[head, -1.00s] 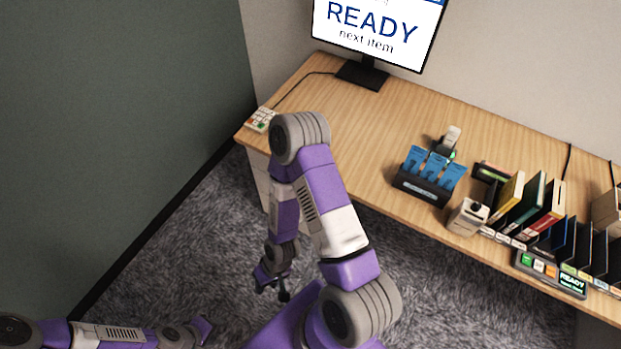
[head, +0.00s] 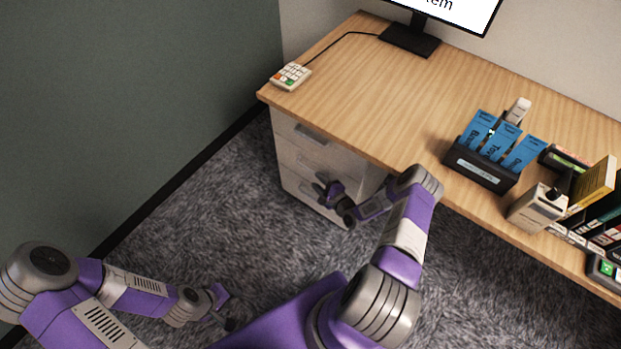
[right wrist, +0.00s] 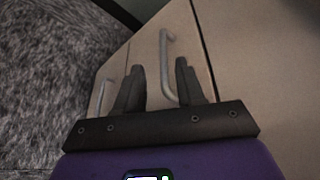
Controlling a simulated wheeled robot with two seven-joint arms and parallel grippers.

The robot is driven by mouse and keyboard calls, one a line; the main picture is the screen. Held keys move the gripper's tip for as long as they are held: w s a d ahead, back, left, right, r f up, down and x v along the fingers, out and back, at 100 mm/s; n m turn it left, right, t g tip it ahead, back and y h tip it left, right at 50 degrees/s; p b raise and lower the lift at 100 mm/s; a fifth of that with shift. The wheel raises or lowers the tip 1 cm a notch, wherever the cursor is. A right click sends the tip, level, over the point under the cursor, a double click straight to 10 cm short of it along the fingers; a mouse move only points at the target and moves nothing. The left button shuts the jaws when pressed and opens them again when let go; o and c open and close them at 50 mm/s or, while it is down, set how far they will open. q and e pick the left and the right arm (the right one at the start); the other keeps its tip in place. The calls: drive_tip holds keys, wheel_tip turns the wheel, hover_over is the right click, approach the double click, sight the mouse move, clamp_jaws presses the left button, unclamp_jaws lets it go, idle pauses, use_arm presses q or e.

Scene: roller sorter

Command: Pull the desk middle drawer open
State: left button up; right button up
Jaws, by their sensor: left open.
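The desk's drawer unit (head: 295,166) stands under the left end of the desk, its stacked drawers looking closed. The middle drawer (right wrist: 150,45) shows in the right wrist view with its grey bar handle (right wrist: 166,60). The bottom drawer's handle (right wrist: 101,96) is to its left in that view. My right gripper (head: 327,187) is in front of the drawer fronts. In the right wrist view its open fingers (right wrist: 160,80) point at the middle drawer, with the handle between them, nearer the right finger. Contact cannot be told. My left gripper (head: 226,307) is open and empty above the carpet, away from the drawers.
The desk top (head: 370,100) overhangs the drawers. On it are a keypad (head: 291,76), a monitor stand (head: 410,40), a black holder with blue cards (head: 482,166) and a white device (head: 538,206). A dark wall (head: 130,90) stands left; carpet before the drawers is clear.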

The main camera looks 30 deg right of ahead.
drive_tip(key=x, duration=0.2)
drive_tip(key=b+x, duration=0.1)
drive_tip(key=x, duration=0.2)
drive_tip(key=d+b+x, duration=0.1)
drive_tip(key=x, duration=0.1)
drive_tip(key=shift+w+f, duration=0.1)
drive_tip(key=shift+w, duration=0.15)
clamp_jaws()
